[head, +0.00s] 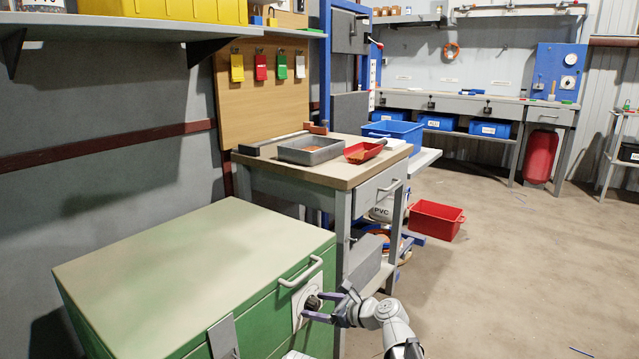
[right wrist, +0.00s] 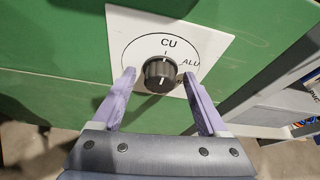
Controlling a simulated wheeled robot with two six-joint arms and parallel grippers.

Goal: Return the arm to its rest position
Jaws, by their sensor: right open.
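My right gripper (head: 320,306) is at the front of the green cabinet (head: 190,265), its arm coming in from the lower right. In the right wrist view the gripper (right wrist: 158,77) is open, with one purple finger on each side of a black round knob (right wrist: 158,73). The knob sits on a white dial plate (right wrist: 205,42) marked "CU" at the top and "ALU" at the right; a third label is partly hidden by the right finger. I cannot tell whether the fingertips touch the knob.
A cabinet handle (head: 301,272) juts out just above the dial. A workbench (head: 270,167) with a grey tray (head: 310,150) and a red scoop (head: 364,152) stands behind. A red bin (head: 436,220) is on the floor. The floor at the right is mostly clear.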

